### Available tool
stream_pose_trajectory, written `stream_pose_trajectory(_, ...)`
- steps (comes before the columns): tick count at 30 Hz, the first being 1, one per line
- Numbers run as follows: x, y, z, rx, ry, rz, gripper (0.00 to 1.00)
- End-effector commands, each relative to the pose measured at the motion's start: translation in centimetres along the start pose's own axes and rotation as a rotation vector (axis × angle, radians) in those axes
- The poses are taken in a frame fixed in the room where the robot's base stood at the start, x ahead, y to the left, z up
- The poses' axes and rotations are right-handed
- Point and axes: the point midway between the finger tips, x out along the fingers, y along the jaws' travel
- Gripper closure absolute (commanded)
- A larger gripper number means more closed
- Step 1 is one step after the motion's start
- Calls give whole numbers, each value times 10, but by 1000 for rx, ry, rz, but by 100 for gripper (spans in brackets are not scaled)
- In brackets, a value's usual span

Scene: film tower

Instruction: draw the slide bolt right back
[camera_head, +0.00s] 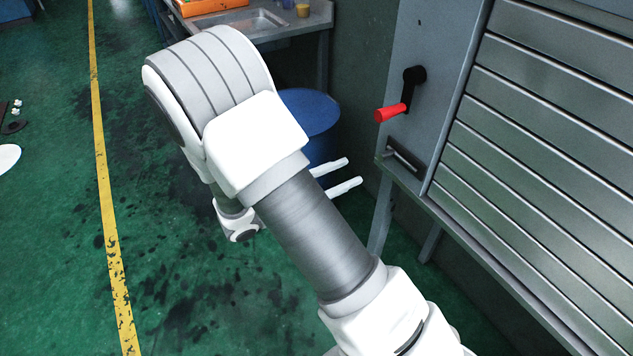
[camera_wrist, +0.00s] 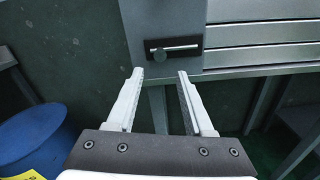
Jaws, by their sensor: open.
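The slide bolt (camera_head: 404,158) is a metal rod on a dark plate, low on the grey cabinet's side panel below a red-handled crank. It also shows in the wrist view (camera_wrist: 177,49), with a round knob at the rod's left end. My gripper (camera_head: 353,172) is open and empty, left of the bolt in the head view. In the wrist view my gripper's two white fingers (camera_wrist: 161,74) stand apart, just below the bolt plate in the picture. Nothing lies between them, and they look apart from the bolt.
The red-handled crank (camera_head: 392,112) sticks out above the bolt. The slatted metal shutter (camera_head: 545,120) is to the right. A blue barrel (camera_head: 312,112) stands behind my arm, near a sink bench (camera_head: 248,22). Green floor is open on the left.

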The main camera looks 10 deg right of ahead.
Motion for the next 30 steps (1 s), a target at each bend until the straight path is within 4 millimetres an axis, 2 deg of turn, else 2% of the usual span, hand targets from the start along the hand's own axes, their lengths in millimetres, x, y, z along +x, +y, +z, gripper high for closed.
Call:
stream_pose_trajectory(1, -13, 1, 1, -1, 1, 4, 48)
stream_pose_trajectory(6, -45, 1, 0, -1, 1, 3, 48)
stream_pose_trajectory(11, -62, 0, 0, 0, 1, 1, 48)
stream_pose_trajectory(30, -66, -1, 2, 4, 4, -7, 48)
